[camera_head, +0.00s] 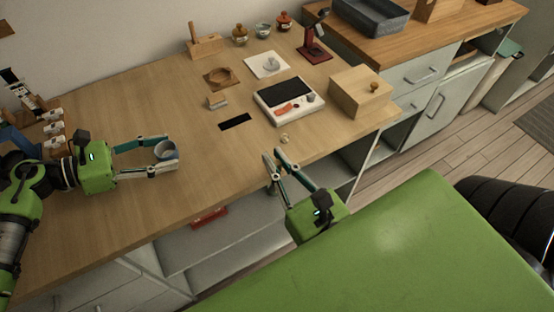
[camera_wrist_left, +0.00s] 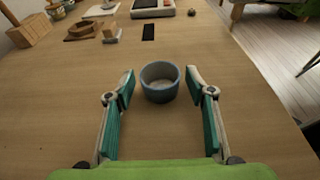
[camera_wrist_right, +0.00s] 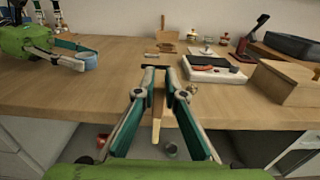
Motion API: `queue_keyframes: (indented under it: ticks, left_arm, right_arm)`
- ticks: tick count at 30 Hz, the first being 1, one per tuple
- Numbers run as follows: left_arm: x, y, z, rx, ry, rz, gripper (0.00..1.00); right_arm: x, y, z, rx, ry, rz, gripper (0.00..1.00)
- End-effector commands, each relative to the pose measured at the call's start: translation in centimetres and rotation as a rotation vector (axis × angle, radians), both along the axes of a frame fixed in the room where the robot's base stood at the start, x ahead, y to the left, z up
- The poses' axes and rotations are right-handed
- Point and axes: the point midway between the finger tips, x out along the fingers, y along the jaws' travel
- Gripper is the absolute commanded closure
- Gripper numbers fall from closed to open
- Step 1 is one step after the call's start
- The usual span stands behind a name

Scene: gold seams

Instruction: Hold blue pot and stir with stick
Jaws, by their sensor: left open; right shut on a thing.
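The small blue pot (camera_head: 165,151) stands upright on the wooden table at the left. My left gripper (camera_head: 163,157) is open, with its fingertips on either side of the pot. In the left wrist view the pot (camera_wrist_left: 160,90) sits between the tips, with a gap on both sides. My right gripper (camera_head: 272,157) is in front of the table's front edge, well to the right of the pot. In the right wrist view it is shut on a light wooden stick (camera_wrist_right: 158,112), which points down between the fingers.
A white tray with a black panel (camera_head: 290,101), a wooden box (camera_head: 360,96) and a black strip (camera_head: 235,122) lie on the table's right part. Wooden holders and small lidded jars (camera_head: 239,35) stand behind. Bare tabletop lies between the pot and the black strip.

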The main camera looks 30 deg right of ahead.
Motion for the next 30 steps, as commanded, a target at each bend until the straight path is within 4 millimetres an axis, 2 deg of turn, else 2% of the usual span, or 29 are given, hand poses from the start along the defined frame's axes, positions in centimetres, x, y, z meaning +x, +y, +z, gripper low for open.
queue_keyframes:
  ticks: [9, 10, 12, 13, 22, 30]
  left_arm:
    - [0.0, -0.2, 0.0, 0.0, 0.0, 0.001, 0.5]
    - [0.0, -0.2, 0.0, 0.0, 0.0, 0.001, 0.53]
    - [0.0, -0.2, 0.0, 0.0, 0.0, 0.001, 0.71]
    - [0.0, -0.2, 0.0, 0.0, 0.0, 0.001, 0.77]
    - [0.0, -0.2, 0.0, 0.0, 0.0, 0.001, 0.77]
    - [0.0, -0.2, 0.0, 0.0, 0.0, 0.001, 0.77]
  right_arm:
    - [0.0, 0.0, -0.1, 0.0, 0.0, 0.0, 0.99]
    - [0.0, 0.0, -0.1, 0.0, 0.0, 0.0, 0.99]
    - [0.0, 0.0, -0.1, 0.0, 0.0, 0.0, 0.99]
    - [0.0, 0.0, -0.1, 0.0, 0.0, 0.0, 0.99]
    - [-0.4, 0.3, -0.7, 0.0, 0.002, 0.003, 0.99]
    - [-3.4, 3.0, -4.6, 0.012, 0.0, 0.023, 0.99]
